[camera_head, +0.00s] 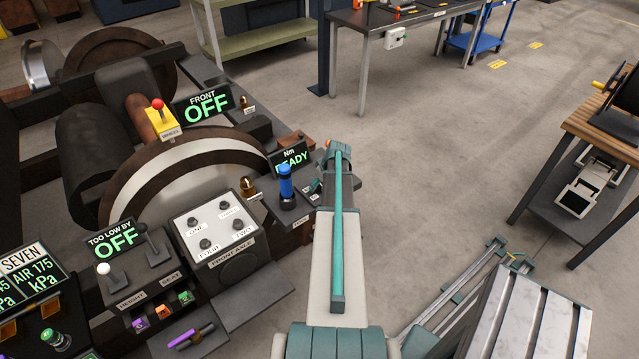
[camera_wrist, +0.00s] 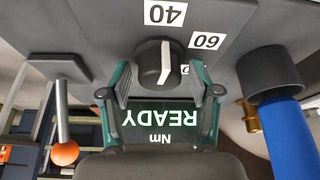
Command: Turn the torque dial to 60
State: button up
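In the wrist view, the torque dial (camera_wrist: 153,64) is a dark round knob with a white pointer line. The line runs roughly up and down in the picture, its upper end toward the "40" label (camera_wrist: 165,12). The "60" label (camera_wrist: 206,41) lies right of the dial, upside down. A third label is mostly hidden by a finger. My gripper (camera_wrist: 160,80) is open, one teal finger on each side of the dial, with visible gaps. In the head view my gripper (camera_head: 319,183) is over the panel and largely hides the dial. The Nm display (camera_head: 290,158) reads READY.
A blue-handled lever (camera_head: 286,183) stands close beside the dial and shows at right in the wrist view (camera_wrist: 285,125). A lever with an orange ball (camera_wrist: 64,152) is at left there. A brass knob (camera_head: 248,187) and the front axle panel (camera_head: 213,230) lie further left.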

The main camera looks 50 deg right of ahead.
jog(key=c, duration=0.9)
jog(key=shift+f+m+b, duration=0.1)
jog(key=shift+m+b, duration=0.2)
jog(key=shift+b, duration=0.1)
jog(key=shift+a+m+h+b, duration=0.1)
jog(key=shift+m+h+b, duration=0.2)
jog(key=shift+m+b, duration=0.25)
jog(key=shift+m+h+b, duration=0.5)
jog(key=shift+m+b, duration=0.45)
jog(key=shift+m, duration=0.3)
jog(key=m+b, duration=0.1)
jog(key=m, duration=0.1)
jog(key=m+g+h+b, duration=0.1)
jog(key=m, duration=0.1)
jog(key=shift+g, duration=0.3)
jog(key=shift+m+g+h+b, duration=0.45)
jog(key=shift+m+b, duration=0.25)
jog(key=shift+m, duration=1)
